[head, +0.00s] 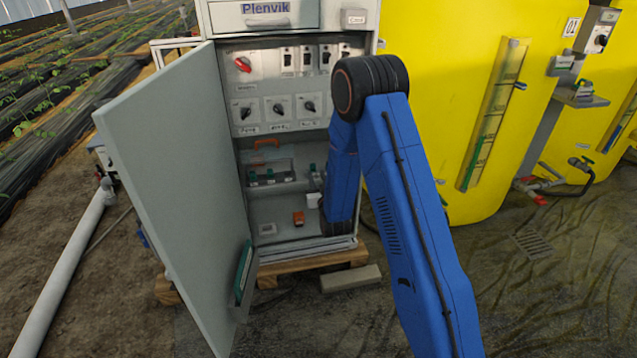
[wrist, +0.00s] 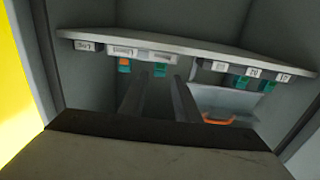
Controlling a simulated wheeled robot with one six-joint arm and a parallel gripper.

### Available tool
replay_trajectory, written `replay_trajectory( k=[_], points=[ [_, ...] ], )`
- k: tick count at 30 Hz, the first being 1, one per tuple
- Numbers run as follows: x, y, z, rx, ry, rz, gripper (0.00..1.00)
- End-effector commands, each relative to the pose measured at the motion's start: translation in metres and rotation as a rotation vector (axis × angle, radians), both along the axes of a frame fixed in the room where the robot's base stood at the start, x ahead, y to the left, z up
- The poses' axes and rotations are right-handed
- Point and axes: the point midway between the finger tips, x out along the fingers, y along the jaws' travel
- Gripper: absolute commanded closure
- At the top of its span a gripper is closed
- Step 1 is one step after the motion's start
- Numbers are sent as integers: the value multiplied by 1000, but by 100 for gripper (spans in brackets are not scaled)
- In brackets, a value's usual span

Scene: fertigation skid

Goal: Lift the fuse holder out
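In the wrist view, which looks inverted, a row of small white-labelled holders with teal parts lines a grey ledge in the cabinet. One teal piece (wrist: 160,70) sits just beyond the tips of my gripper (wrist: 161,84), roughly between its two dark fingers. The fingers are apart with nothing between them; I cannot tell whether they touch that piece. Beside it is a holder with orange and teal parts (wrist: 124,66). Several teal holders (head: 268,176) show in the head view. I cannot tell which is the fuse holder meant. My fingers are mostly hidden behind my arm there.
The cabinet door (head: 165,180) stands open at left. An orange handle (head: 266,143) is inside; an orange item (head: 298,218) lies on the cabinet floor. Switches (head: 278,107) sit above. A yellow tank (head: 440,100) stands close at right. Cabinet walls leave little side room.

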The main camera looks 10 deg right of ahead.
Motion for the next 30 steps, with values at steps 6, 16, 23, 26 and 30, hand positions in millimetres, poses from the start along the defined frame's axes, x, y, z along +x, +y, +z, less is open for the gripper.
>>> replay_trajectory(
  k=[6,16,23,26,30],
  points=[
    [22,0,0,0,-1,0,70],
    [46,0,0,0,1,0,70],
    [51,0,0,0,1,0,70],
    [51,0,0,0,1,0,70],
    [51,0,0,0,1,0,75]
  ],
)
